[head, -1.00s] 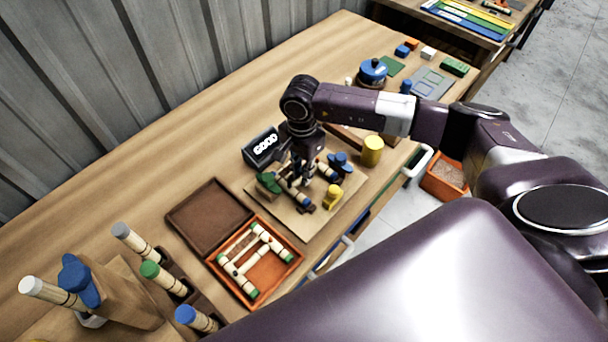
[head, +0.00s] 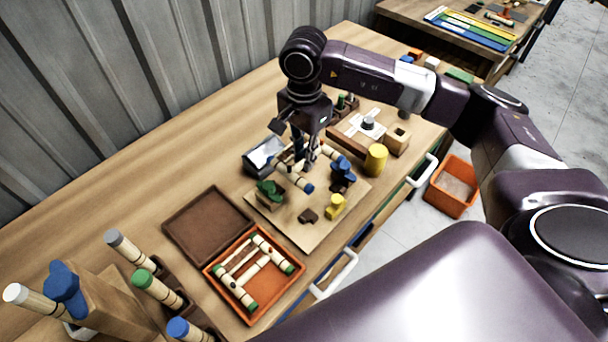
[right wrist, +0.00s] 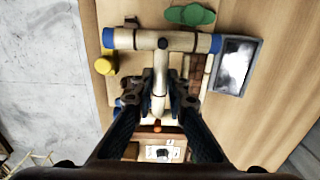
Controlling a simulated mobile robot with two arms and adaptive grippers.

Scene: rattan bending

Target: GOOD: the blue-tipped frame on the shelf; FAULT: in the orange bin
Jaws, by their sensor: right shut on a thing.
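My right gripper (head: 307,162) is shut on the blue-tipped frame (head: 296,181), held just above the fixture board (head: 308,232). In the right wrist view the frame (right wrist: 182,41) shows a long bar with blue ends, and the fingers (right wrist: 160,95) grip its middle bar. The display (head: 264,155) stands behind the board; glare hides its text now. An orange bin (head: 440,203) is on the floor at the right, with brown contents. I cannot make out the shelf. My left gripper is not in view.
An orange tray (head: 219,273) holds a green-tipped frame (head: 236,290). A brown tray (head: 207,222) lies behind it. Green, blue and yellow clamps stand on the board, and a yellow cylinder (head: 375,159) is to its right. Tipped rods stand at lower left.

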